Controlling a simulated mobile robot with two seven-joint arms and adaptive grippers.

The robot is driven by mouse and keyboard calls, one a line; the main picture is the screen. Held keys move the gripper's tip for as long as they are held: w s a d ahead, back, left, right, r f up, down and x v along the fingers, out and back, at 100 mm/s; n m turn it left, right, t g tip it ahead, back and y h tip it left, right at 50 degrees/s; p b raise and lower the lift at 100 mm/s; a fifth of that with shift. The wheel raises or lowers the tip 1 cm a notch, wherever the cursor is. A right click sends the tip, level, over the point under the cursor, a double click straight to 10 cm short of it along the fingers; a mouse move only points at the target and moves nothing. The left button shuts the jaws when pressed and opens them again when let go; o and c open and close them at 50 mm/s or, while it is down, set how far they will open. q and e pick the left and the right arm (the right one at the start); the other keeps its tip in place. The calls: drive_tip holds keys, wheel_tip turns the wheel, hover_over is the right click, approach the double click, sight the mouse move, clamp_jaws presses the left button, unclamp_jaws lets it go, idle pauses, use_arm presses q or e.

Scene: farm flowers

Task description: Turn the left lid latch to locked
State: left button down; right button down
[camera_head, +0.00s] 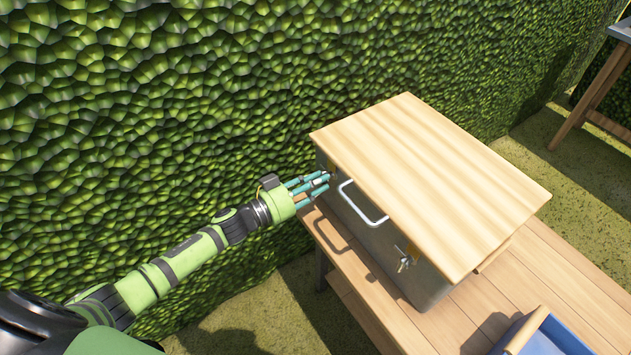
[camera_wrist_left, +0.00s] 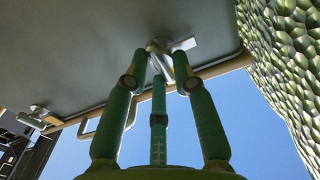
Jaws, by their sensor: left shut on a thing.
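A grey metal box (camera_head: 390,255) with a pale wooden lid (camera_head: 430,170) stands on a wooden table, lid closed. My left gripper (camera_head: 324,178) is at the left end of the box's front face. In the left wrist view, its three fingers (camera_wrist_left: 160,62) close around the metal left latch (camera_wrist_left: 182,45), just by the lid edge. The fingers hide part of the latch, so its exact angle is hard to tell. The right latch (camera_head: 404,263) is also on the front face and shows in the left wrist view (camera_wrist_left: 40,117). My right gripper is not in view.
A white handle (camera_head: 362,205) sticks out of the front face between the latches. The wooden table (camera_head: 570,275) carries a blue crate (camera_head: 555,338) at the lower right. A green hedge (camera_head: 200,110) stands close behind my left arm. Another table (camera_head: 600,85) is at the far right.

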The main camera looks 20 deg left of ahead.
use_arm(q)
drive_tip(key=shift+w+a, duration=0.1)
drive_tip(key=shift+w+r+m+b, duration=0.15)
drive_tip(key=shift+m+b, duration=0.75)
drive_tip(key=shift+m, duration=3.65)
drive_tip(key=shift+s+r+m+b, duration=0.15)
drive_tip(key=shift+m+b, duration=0.75)
drive_tip(key=shift+m, duration=3.65)
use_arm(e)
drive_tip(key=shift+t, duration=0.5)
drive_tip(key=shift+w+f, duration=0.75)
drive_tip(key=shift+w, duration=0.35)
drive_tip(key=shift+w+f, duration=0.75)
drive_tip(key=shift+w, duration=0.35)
use_arm(q)
drive_tip(key=shift+w, duration=0.1)
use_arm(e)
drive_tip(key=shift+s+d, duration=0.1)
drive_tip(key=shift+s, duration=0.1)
use_arm(q)
drive_tip(key=c, duration=1.1)
unclamp_jaws()
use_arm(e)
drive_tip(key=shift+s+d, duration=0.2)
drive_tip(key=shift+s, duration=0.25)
